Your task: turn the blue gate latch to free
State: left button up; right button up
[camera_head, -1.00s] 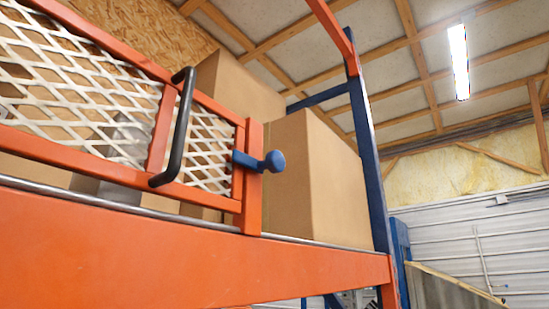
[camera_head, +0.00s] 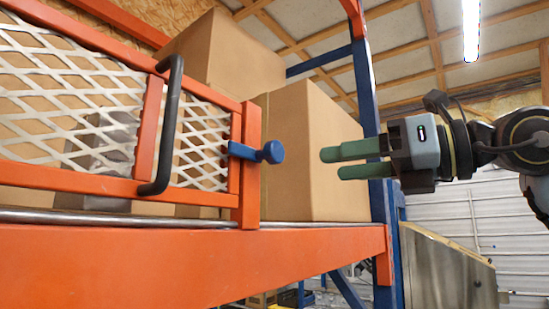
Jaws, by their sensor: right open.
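The blue gate latch (camera_head: 258,152) sits on the right end post of the orange mesh gate (camera_head: 150,130). Its bar lies roughly level across the post, with a round knob at its right end. The gate's black handle (camera_head: 169,125) stands upright to the left of the latch. My right gripper (camera_head: 327,164) comes in from the right at about the latch's height, with its green fingers pointing left. It is open and empty, apart from the knob, with a gap to the knob's right. My left gripper is not in view.
Cardboard boxes (camera_head: 310,150) stand on the shelf behind the gate. An orange beam (camera_head: 180,265) runs along the shelf front below. A blue upright (camera_head: 368,90) rises behind my right gripper. A metal hopper-like body (camera_head: 450,270) stands at lower right.

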aim_at(279, 153)
jog(key=shift+n+t+h, duration=0.3)
jog(key=shift+t+h, duration=0.1)
jog(key=shift+t, duration=0.3)
jog(key=w+a+r+p, duration=0.1)
jog(key=a, duration=0.2)
jog(key=w+a+r+p, duration=0.1)
jog(key=a+p, duration=0.1)
jog(key=a, duration=0.1)
jog(key=w+a+r+p, duration=0.1)
jog(key=w+a, duration=0.1)
jog(key=a, duration=0.1)
jog(key=shift+w+a+p, duration=0.1)
jog(key=shift+p, duration=0.2)
jog(key=shift+w+a+f, duration=0.1)
jog(key=shift+w+a, duration=0.3)
jog(key=shift+a, duration=0.15)
jog(key=shift+c, duration=0.4)
